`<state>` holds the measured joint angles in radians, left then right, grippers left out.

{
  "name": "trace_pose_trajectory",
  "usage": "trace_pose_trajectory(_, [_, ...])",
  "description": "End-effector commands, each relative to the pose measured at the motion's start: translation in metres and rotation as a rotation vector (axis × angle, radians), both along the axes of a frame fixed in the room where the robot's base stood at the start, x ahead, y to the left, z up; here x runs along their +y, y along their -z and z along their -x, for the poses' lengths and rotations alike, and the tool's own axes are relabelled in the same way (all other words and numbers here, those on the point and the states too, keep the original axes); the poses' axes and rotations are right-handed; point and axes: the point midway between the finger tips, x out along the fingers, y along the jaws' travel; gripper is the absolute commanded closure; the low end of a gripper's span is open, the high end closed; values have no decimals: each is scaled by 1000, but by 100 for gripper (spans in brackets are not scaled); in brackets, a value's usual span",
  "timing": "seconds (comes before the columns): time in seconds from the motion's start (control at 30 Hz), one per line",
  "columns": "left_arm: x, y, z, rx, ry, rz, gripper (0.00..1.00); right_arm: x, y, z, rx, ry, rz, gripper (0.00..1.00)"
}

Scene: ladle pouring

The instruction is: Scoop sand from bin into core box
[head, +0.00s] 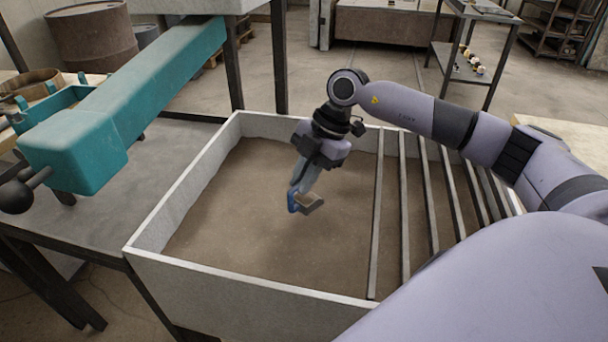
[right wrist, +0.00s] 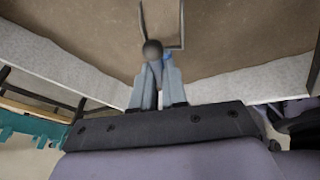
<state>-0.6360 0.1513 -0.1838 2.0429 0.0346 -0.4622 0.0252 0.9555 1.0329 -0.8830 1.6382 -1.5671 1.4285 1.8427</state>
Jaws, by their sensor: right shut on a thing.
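The bin (head: 250,285) is a pale grey-walled box of brown sand (head: 230,220) in the middle of the head view. My right gripper (head: 301,188) is over the sand, pointing down, and is shut on the handle of a small scoop. The scoop (head: 312,203) has a blue part by the fingertips and a brownish end low over the sand; I cannot tell whether it touches the sand or holds any. In the right wrist view, the scoop's rounded grey handle end (right wrist: 152,50) shows between the fingers. A wooden piece (head: 30,84) in a teal frame at far left may be the core box. My left gripper is not in view.
Several metal bars (head: 405,220) span the bin's right side. A teal machine arm (head: 130,110) with a dark ball knob (head: 16,197) reaches over the grey table (head: 110,210) left of the bin. Dark posts stand behind the bin.

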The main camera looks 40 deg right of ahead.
Motion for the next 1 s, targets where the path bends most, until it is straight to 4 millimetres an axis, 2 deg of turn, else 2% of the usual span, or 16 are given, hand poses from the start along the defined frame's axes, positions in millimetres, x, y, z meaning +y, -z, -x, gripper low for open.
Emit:
trace_pose_trajectory(0.03, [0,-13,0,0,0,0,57,1,-14,0,-2,0,2,100])
trace_pose_trajectory(0.2, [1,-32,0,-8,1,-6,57,1,-34,0,-3,-1,8,100])
trace_pose_trajectory(0.5, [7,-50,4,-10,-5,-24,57,3,-68,0,-4,-1,20,100])
trace_pose_trajectory(0.73, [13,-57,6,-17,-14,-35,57,3,-82,0,-6,0,27,100])
trace_pose_trajectory(1.0, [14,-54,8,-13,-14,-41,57,3,-84,0,-5,0,29,100])
